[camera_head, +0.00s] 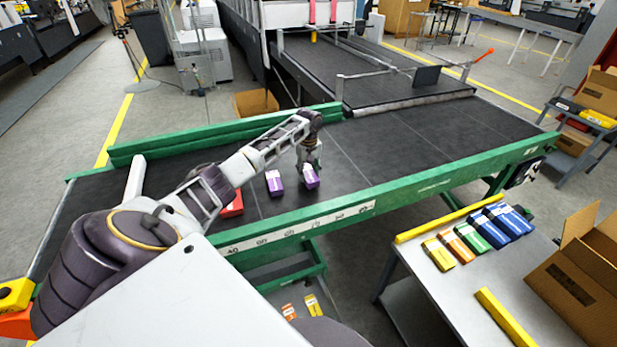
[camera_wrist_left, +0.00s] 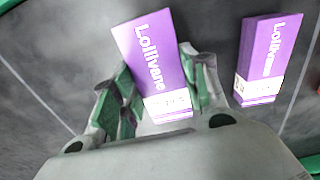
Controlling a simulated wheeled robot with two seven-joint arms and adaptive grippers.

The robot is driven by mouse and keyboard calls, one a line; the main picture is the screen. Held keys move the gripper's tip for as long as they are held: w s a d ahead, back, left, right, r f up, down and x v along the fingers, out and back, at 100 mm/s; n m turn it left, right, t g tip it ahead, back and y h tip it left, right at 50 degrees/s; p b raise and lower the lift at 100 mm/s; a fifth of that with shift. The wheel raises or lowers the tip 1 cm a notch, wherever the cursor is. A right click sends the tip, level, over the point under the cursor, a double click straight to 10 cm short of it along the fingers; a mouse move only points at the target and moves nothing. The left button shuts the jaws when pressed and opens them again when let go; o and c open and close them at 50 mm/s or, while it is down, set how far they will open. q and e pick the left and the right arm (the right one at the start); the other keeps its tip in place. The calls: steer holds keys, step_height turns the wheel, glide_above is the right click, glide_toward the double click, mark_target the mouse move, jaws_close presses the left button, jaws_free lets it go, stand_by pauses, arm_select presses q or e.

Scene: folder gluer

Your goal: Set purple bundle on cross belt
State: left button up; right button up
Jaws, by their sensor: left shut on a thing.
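My left gripper (camera_head: 310,170) reaches over the green-framed dark cross belt (camera_head: 400,150). It is shut on a purple bundle (camera_head: 312,182), at or just above the belt surface; I cannot tell whether it touches. In the left wrist view this bundle (camera_wrist_left: 155,60), marked "Lollivane", sits tilted between the green-padded fingers (camera_wrist_left: 155,100). A second purple bundle (camera_head: 274,183) lies on the belt just left of the held one. It also shows in the left wrist view (camera_wrist_left: 265,58), apart from the gripper. My right gripper is not in view.
A red item (camera_head: 232,206) lies on the belt beside my left arm. Green rails (camera_head: 440,183) edge the belt. A table at right holds several coloured bundles (camera_head: 480,232) and yellow bars (camera_head: 505,316), with an open carton (camera_head: 585,270). The belt's right part is clear.

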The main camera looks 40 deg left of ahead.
mark_target(309, 173)
arm_select(q)
steer(key=shift+f, duration=1.3)
steer(key=o, duration=1.1)
steer(key=shift+f, duration=0.1)
steer(key=shift+c, duration=0.2)
step_height(309, 173, up, 12)
